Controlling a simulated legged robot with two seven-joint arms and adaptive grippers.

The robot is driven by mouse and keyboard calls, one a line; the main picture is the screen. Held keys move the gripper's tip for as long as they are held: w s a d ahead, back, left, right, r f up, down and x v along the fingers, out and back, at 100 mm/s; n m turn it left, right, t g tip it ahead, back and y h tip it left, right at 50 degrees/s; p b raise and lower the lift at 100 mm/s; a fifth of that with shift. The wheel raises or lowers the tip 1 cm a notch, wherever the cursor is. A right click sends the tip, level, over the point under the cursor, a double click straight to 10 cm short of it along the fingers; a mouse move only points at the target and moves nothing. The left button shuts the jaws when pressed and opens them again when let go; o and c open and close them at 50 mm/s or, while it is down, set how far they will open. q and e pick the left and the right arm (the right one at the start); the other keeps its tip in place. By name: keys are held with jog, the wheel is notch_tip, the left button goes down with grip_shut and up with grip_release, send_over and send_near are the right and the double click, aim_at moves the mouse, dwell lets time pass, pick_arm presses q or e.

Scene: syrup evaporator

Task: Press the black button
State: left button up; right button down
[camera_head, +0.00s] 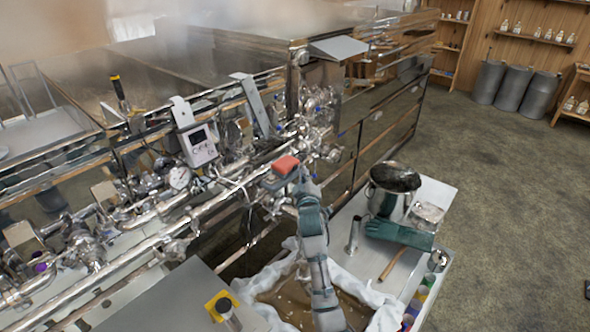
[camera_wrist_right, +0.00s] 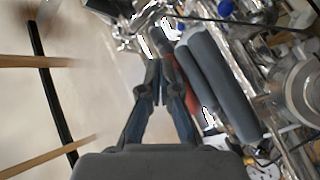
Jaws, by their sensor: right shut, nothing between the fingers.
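My right gripper (camera_head: 303,183) reaches up from the bottom centre, beside a small grey box with a red top (camera_head: 286,165) on the pipework. In the right wrist view, my right gripper's fingers (camera_wrist_right: 161,72) are together with nothing between them. Their tips are close to dark grey bars (camera_wrist_right: 222,88) with a red part (camera_wrist_right: 191,98) behind; I cannot tell whether they touch. I cannot make out a black button for certain; it may be hidden by the gripper. My left gripper is not in view.
A steel pot (camera_head: 390,190) and a green glove (camera_head: 399,234) are on the side table. A cloth-lined tub (camera_head: 262,280) lies below my right arm. A white display box (camera_head: 198,144) and gauge are left on the pipes. The floor at right is open.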

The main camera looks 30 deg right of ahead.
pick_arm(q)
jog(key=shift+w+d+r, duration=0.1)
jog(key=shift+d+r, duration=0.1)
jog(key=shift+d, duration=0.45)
pick_arm(e)
jog(key=shift+w, duration=0.3)
dwell(0.4)
jog(key=shift+a, duration=0.15)
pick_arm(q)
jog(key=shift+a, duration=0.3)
pick_arm(e)
jog(key=shift+a+r, duration=0.15)
jog(key=shift+a, duration=0.05)
